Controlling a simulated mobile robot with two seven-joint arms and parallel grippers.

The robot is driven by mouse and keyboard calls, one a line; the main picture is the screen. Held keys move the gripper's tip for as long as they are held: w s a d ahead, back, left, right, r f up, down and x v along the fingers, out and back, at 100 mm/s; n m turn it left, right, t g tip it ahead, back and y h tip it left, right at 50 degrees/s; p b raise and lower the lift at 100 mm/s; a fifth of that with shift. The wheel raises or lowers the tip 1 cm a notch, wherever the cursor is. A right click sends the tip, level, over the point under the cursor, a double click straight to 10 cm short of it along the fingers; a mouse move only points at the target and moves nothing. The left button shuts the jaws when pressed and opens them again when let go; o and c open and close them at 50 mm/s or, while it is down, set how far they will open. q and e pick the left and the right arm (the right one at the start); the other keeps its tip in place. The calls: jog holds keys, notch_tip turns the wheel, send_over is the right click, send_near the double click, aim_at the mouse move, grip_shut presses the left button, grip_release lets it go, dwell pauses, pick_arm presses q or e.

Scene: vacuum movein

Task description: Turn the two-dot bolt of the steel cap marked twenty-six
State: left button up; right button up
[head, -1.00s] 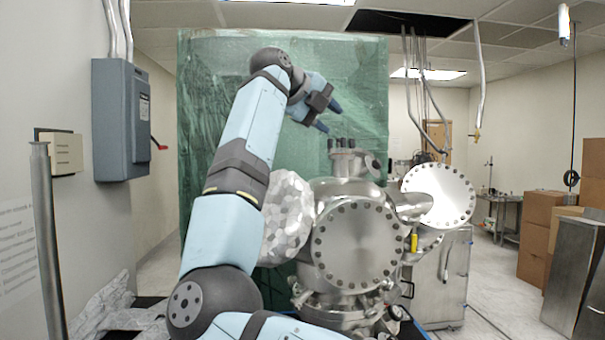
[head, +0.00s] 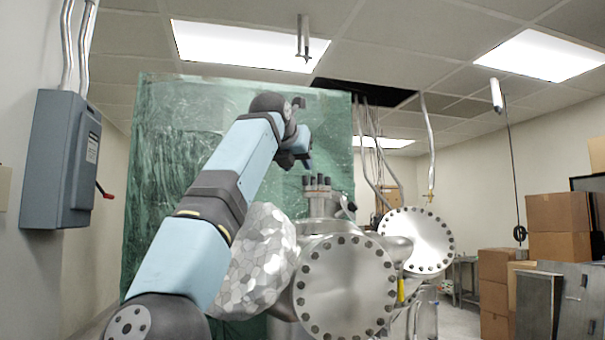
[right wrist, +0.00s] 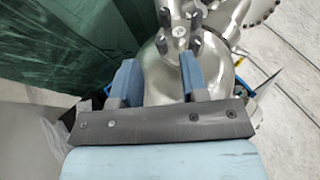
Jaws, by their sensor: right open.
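A steel cap (head: 318,207) with several upright dark-tipped bolts (head: 317,183) stands on top of the chamber. In the right wrist view the same cap (right wrist: 180,31) is near the top, with the bolts in a ring around its centre. No number or dot marks are readable, so I cannot tell which bolt has two dots. My right gripper (head: 305,165) is just above and left of the bolts, pointing down. In the right wrist view its two blue fingers (right wrist: 160,80) are apart, with nothing between them. My left gripper is out of view.
The chamber has a large bolted front flange (head: 346,290), a second round flange (head: 418,238) at right and a faceted foil-like bulge (head: 255,262) at left. A green plastic curtain (head: 170,150) hangs behind. A grey switch box (head: 62,160) is on the left wall.

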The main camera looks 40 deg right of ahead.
aim_at(305, 180)
jog(key=x, duration=0.4)
jog(key=shift+w+d+f, duration=0.1)
jog(key=shift+w+d, duration=0.1)
jog(key=shift+d, duration=0.1)
grip_shut()
